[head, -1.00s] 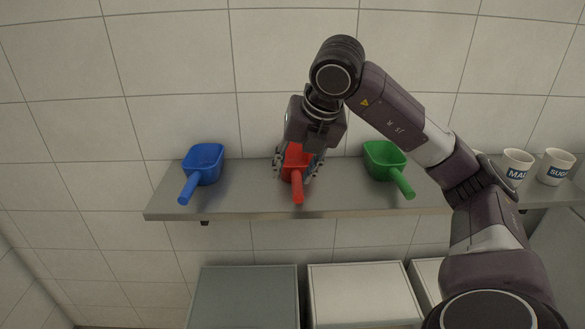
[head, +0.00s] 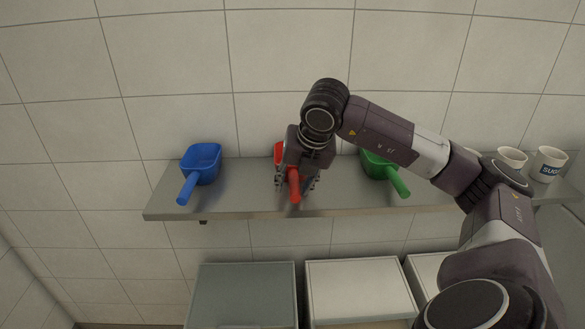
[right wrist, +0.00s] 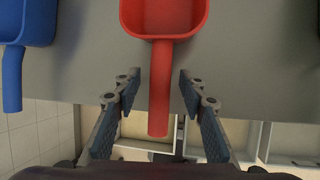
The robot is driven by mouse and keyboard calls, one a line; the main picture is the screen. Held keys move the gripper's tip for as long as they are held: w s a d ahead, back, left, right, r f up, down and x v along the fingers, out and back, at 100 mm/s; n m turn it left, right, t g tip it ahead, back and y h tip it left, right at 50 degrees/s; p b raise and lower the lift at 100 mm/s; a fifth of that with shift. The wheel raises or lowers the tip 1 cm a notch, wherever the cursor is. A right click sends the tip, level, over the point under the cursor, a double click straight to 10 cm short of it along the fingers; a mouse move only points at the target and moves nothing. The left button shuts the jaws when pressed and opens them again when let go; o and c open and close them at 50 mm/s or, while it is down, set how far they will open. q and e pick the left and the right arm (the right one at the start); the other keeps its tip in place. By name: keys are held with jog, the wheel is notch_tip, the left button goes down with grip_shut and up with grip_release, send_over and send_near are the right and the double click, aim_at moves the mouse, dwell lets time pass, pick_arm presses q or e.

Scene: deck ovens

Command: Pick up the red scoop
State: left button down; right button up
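The red scoop (head: 294,186) lies in the middle of the metal shelf, its handle toward the front edge. In the right wrist view the red scoop (right wrist: 160,60) has its bowl at the top and its handle pointing down. My right gripper (head: 296,187) is over the handle. In the right wrist view my right gripper (right wrist: 160,80) is open, one finger on each side of the handle with gaps between. In the head view the gripper hides part of the bowl. My left gripper is not in view.
A blue scoop (head: 201,163) lies to the left on the shelf (head: 240,200), and a green scoop (head: 384,169) to the right, partly behind my arm. White mugs (head: 547,163) stand at the far right. Bins (head: 245,290) with lids stand below.

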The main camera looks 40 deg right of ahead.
grip_shut()
jog(key=shift+r, duration=0.1)
dwell(0.4)
